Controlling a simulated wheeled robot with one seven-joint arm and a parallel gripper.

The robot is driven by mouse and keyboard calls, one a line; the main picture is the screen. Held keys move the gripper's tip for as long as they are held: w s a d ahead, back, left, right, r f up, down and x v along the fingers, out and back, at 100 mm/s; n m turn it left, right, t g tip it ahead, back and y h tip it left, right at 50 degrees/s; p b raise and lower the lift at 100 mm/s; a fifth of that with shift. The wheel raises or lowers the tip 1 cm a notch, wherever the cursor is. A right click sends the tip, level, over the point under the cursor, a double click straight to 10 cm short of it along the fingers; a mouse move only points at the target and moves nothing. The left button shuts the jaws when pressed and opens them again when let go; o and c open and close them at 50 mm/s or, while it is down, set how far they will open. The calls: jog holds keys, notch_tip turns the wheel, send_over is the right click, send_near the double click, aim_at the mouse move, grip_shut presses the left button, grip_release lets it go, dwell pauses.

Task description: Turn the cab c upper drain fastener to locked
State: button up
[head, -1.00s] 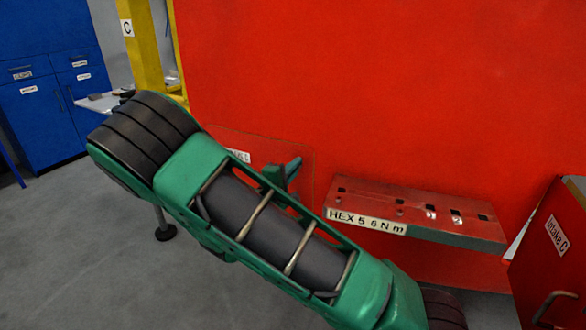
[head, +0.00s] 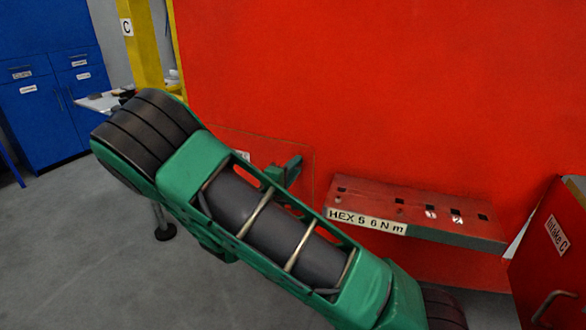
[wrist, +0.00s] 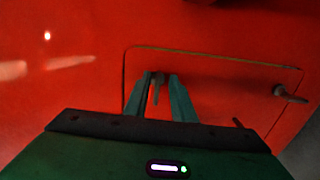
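A red hatch panel (wrist: 225,82) with a thin outline is set in the red cab wall in the wrist view. A grey fastener handle (wrist: 158,88) points down near its top left, between the green fingers of my gripper (wrist: 161,80). The fingers stand apart, with narrow gaps beside the handle; contact is not clear. Another fastener (wrist: 290,95) sits at the panel's right edge. No readable label shows which is the upper drain fastener. In the head view my arm hides most of the panel (head: 302,150), and a green finger (head: 292,170) shows beside it.
A red ledge (head: 440,212) marked "HEX 5 6 N m", with several dark slots, juts out right of my arm. A red box marked "Intake C" (head: 552,250) stands at far right. A yellow post (head: 145,45) and blue cabinets (head: 45,90) are at left. Grey floor is open at lower left.

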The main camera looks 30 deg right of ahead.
jog(key=shift+s+r, duration=0.1)
jog(key=v, duration=1)
jog(key=shift+s+a, duration=0.15)
jog(key=shift+a, duration=0.15)
